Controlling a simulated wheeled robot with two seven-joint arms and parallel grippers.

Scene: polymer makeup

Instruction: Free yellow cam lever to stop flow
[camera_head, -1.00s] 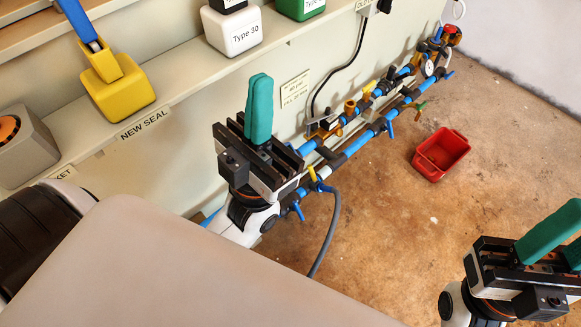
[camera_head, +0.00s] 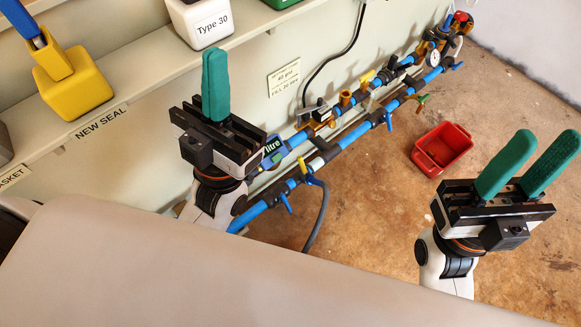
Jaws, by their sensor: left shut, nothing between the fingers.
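A small yellow lever (camera_head: 315,181) sits on the lower blue pipe (camera_head: 349,150), just right of my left gripper in the head view. Another yellow lever (camera_head: 367,77) is on the upper pipe line farther back. I cannot tell which one is the cam lever. My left gripper (camera_head: 215,58) is shut and empty, its green fingers together and pointing up, apart from both levers. My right gripper (camera_head: 546,142) is open and empty at the right, its two green fingers spread above the floor. My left gripper's body hides part of the pipes behind it.
A red bin (camera_head: 441,148) stands on the brown floor. A grey hose (camera_head: 321,215) hangs from the lower pipe. A shelf with a yellow block (camera_head: 75,85) and a "Type 30" container (camera_head: 202,24) runs along the wall. A blue "litre" meter (camera_head: 273,148) is beside the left gripper.

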